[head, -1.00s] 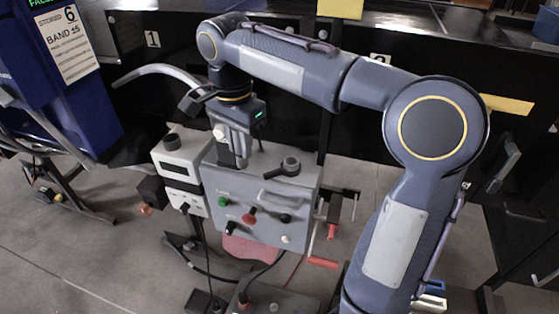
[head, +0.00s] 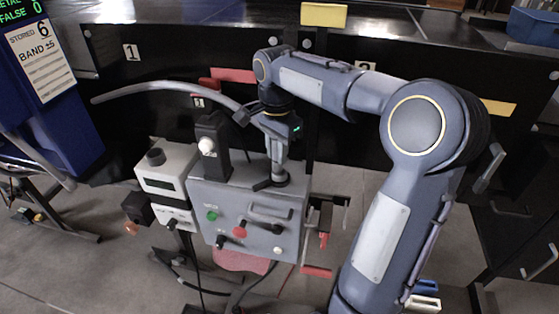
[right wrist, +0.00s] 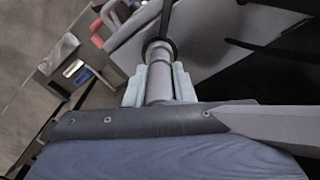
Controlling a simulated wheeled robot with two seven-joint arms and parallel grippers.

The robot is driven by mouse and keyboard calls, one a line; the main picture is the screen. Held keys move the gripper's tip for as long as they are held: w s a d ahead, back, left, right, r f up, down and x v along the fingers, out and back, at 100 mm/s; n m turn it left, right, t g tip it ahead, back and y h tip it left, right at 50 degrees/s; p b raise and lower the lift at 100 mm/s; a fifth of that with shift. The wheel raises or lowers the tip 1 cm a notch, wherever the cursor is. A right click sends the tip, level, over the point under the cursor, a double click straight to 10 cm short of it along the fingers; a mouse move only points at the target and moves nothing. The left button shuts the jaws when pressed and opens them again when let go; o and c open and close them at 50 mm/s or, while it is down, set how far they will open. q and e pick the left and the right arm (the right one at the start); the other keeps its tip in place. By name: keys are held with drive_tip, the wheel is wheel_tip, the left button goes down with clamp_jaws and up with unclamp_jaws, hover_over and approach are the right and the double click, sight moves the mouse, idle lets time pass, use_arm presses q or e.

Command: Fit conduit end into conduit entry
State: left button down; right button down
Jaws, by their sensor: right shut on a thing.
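The conduit (head: 165,86) is a pale grey curved tube. It arches from the far left to my right gripper (head: 274,160), with a black clip along it. My right gripper is shut on its downward-pointing end, a grey cylinder (right wrist: 159,82) between pale fingers in the right wrist view. Below is the conduit entry, a dark round collar (head: 268,184) on top of the grey control box (head: 235,192). A dark ring (right wrist: 158,47) surrounds the far tip of the cylinder in the right wrist view. I cannot tell how deep the end sits. My left gripper is out of view.
A black upright block (head: 212,150) with a white knob stands left of the collar on the box. A pale instrument (head: 166,172) stands further left. The box front carries a handle (head: 270,212) and coloured knobs. A dark panel (head: 330,110) stands behind.

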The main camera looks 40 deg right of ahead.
drive_tip(key=f, duration=0.3)
drive_tip(key=shift+d+f, duration=0.2)
drive_tip(key=shift+d, duration=0.2)
drive_tip(key=shift+f, duration=0.3)
drive_tip(key=shift+f, duration=0.1)
drive_tip(key=c, duration=1.2)
unclamp_jaws()
drive_tip(key=shift+f, duration=0.1)
drive_tip(key=shift+c, duration=0.2)
